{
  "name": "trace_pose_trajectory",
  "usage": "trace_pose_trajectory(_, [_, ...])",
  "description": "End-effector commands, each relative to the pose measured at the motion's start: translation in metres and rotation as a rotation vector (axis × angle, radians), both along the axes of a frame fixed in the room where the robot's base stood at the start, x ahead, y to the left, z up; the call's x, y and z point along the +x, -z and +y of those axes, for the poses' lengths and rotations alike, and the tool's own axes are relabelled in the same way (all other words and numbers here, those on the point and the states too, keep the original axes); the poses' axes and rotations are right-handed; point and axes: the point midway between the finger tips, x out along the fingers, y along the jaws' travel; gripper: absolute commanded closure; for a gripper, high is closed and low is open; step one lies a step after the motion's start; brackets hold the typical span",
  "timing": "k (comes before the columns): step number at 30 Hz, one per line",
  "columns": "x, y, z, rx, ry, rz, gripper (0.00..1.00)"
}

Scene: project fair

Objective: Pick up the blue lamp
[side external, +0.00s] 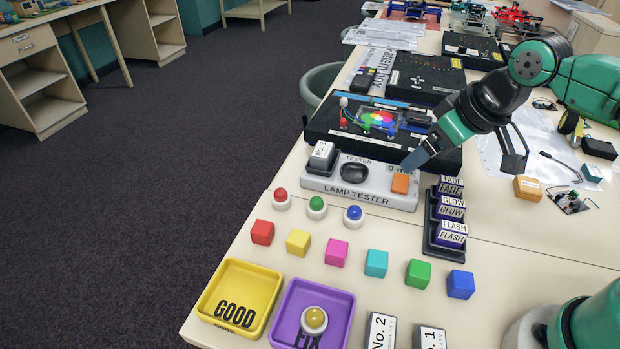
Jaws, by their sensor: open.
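The blue lamp (354,215) has a blue dome on a round white base. It stands upright on the table, rightmost in a row with the green lamp (316,207) and the red lamp (281,199). My gripper (464,160) is open with its fingers wide apart, up and to the right of the blue lamp in the picture. It is apart from the lamp and appears above the right end of the lamp tester. I see nothing between its fingers.
The lamp tester (342,187) stands behind the lamps. Several coloured cubes, including a pink cube (336,252), lie in front. The yellow GOOD tray (206,299) is empty; the purple FIX tray (342,310) holds a yellow lamp (315,319). A black rack (431,243) stands to the right.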

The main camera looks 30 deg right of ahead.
Motion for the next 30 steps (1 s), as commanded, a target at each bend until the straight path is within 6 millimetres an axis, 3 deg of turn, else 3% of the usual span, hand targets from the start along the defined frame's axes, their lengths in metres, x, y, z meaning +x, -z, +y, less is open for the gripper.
trace_pose_trajectory(6, [0.030,0.023,0.034,-0.078,-0.241,0.210,0.19])
trace_pose_trajectory(15, [0.047,0.069,0.071,-0.148,-0.486,0.419,0.19])
trace_pose_trajectory(23, [0.049,0.090,0.076,-0.158,-0.528,0.456,0.19])
trace_pose_trajectory(30, [0.049,0.120,0.076,-0.158,-0.526,0.454,0.19])
